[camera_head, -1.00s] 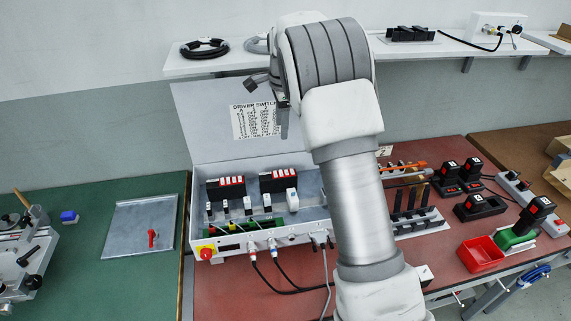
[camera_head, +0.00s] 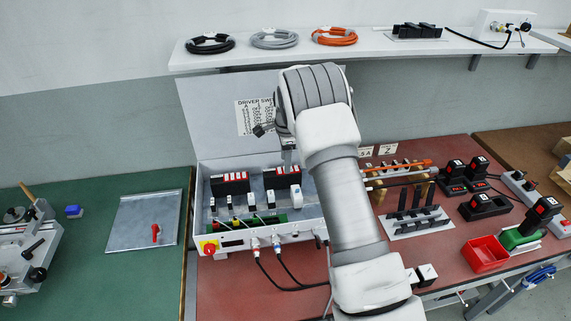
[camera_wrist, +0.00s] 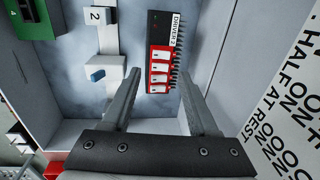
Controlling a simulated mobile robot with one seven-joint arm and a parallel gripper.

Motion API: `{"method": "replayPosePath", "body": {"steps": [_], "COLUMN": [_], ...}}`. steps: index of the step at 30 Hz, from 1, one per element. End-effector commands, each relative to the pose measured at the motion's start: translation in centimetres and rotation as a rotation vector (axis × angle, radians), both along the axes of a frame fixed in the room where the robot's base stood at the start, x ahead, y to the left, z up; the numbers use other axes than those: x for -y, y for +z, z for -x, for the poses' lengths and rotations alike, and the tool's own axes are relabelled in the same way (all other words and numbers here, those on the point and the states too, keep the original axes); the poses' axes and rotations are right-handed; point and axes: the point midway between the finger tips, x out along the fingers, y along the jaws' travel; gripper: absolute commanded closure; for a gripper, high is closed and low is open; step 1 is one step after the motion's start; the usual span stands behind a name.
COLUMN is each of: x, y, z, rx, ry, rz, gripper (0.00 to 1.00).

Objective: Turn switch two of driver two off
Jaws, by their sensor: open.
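In the wrist view, driver two (camera_wrist: 160,32) is a black block with a "DRIVER 2" label and a red strip of several white switches (camera_wrist: 159,67). It lies in the open grey control box (camera_head: 313,208); in the head view the right-hand black and red block (camera_head: 282,177) appears to be this driver. My gripper (camera_wrist: 160,78) is open and empty. In the wrist view its fingers show on either side of the switch strip, apparently above it; contact cannot be told. In the head view the gripper (camera_head: 290,157) is over that driver. The individual switch positions are too small to read.
A second driver (camera_head: 230,184) sits to the left in the box. The raised lid (camera_head: 212,110) with its switch chart (camera_head: 255,117) stands behind. A white block with a blue part (camera_wrist: 97,73) is beside driver two. Cables (camera_head: 290,283) leave the box front.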

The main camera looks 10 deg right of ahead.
Motion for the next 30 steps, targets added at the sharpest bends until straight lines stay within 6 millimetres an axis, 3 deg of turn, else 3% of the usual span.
{"method": "replayPosePath", "body": {"steps": [6, 15, 25, 30], "x": [0.0, 0.0, 0.0, 0.0], "y": [-1.9, -2.0, -2.0, -2.0], "z": [-0.2, -0.2, -0.2, -0.2], "rx": [0.000, 0.000, 0.000, 0.000], "ry": [0.000, 0.000, 0.000, 0.000], "rz": [0.000, 0.000, 0.000, 0.000], "gripper": [0.40, 0.40, 0.99, 1.00]}}
